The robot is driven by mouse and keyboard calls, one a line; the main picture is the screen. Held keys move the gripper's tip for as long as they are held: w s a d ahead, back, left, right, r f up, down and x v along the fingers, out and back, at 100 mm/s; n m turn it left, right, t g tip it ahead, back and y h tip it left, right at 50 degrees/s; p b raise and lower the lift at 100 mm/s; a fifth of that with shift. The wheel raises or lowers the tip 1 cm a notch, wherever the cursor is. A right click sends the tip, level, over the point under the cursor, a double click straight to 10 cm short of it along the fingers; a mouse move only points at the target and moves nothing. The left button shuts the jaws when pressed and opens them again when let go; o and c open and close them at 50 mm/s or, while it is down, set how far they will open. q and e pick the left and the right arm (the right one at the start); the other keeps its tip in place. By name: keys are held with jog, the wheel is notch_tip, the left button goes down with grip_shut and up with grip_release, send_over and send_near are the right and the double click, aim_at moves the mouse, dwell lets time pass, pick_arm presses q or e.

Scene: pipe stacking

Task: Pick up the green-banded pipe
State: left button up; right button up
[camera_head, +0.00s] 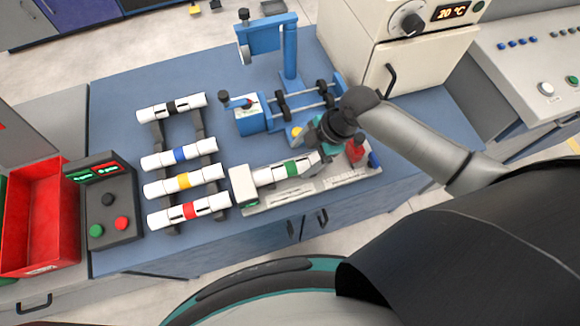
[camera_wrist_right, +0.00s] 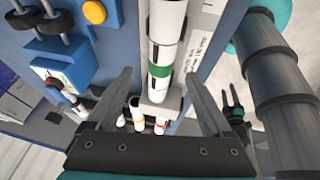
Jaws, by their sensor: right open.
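The green-banded pipe (camera_head: 272,175) is white with a green band and lies in a light grey fixture at the front right of the blue table. In the right wrist view the green-banded pipe (camera_wrist_right: 166,32) runs down the middle, its green band near fingertip level. My right gripper (camera_head: 312,143) is at the fixture, above the right part of the pipe. In the wrist view my right gripper (camera_wrist_right: 160,73) is open, with one finger on each side of the pipe. Finger contact cannot be told. My left gripper is not seen in the head view.
A rack holds pipes with black (camera_head: 171,106), blue (camera_head: 180,154), yellow (camera_head: 183,181) and red (camera_head: 189,211) bands. A blue machine (camera_head: 290,65) stands behind the fixture. A black control box (camera_head: 107,199) and a red bin (camera_head: 38,225) are at left. An oven (camera_head: 395,40) stands behind my right arm.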

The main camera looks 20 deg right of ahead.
aim_at(294, 165)
jog(key=shift+b+x, duration=0.3)
jog(key=shift+x, duration=2.55)
grip_shut()
